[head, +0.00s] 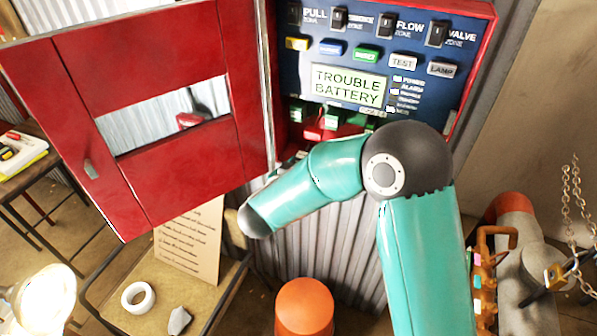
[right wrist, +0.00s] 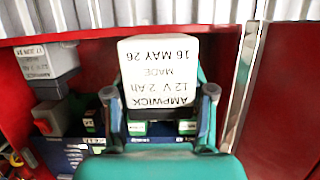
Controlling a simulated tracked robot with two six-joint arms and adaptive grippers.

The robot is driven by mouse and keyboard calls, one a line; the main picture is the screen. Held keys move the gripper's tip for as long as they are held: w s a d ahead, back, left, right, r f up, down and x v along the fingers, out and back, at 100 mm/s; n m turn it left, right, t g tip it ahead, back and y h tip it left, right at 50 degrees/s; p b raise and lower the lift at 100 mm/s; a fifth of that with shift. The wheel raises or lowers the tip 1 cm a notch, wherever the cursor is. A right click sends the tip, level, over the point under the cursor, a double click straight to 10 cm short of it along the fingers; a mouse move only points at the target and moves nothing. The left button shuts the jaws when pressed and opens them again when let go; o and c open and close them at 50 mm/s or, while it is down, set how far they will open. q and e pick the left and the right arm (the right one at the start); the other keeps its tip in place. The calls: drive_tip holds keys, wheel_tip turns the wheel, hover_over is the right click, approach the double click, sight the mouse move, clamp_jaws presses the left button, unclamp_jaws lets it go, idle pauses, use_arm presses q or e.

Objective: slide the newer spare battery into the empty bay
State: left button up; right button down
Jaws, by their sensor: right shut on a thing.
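My right gripper (right wrist: 161,93) is shut on a pale battery (right wrist: 158,65), one finger on each side. Its label reads upside down in the right wrist view: AMPWICK, 12 V 2 Ah, made 16 May 26. A second, grey battery (right wrist: 48,62) at left, label partly readable as 17 JUN, is inside the red cabinet (right wrist: 262,120). In the head view my right arm crosses in front of the cabinet's lower part and hides the gripper and held battery. I cannot make out the empty bay. My left gripper is in neither view.
The cabinet's red door (head: 170,75) stands open at left. The blue panel (head: 325,55) has a display (head: 347,86) reading TROUBLE BATTERY. A small table (head: 215,300) bears a card (head: 190,240) and a white ring (head: 138,297). An orange bollard-like object (head: 304,308) stands below.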

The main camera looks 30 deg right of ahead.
drive_tip(key=shift+w+d+r, duration=0.2)
drive_tip(key=shift+d+r, duration=0.2)
drive_tip(key=shift+d, duration=0.05)
drive_tip(key=shift+w+d, duration=0.4)
drive_tip(key=shift+d, duration=0.1)
drive_tip(key=shift+f, duration=0.1)
drive_tip(key=shift+f, duration=0.1)
drive_tip(key=shift+b, duration=0.4)
drive_tip(key=shift+f, duration=0.1)
drive_tip(key=shift+t+h+b, duration=0.3)
drive_tip(key=shift+b, duration=0.05)
drive_tip(key=shift+b, duration=0.35)
drive_tip(key=shift+f+t+h+b, duration=0.15)
drive_tip(key=shift+t+h+b, duration=0.5)
drive_tip(key=shift+b, duration=1.05)
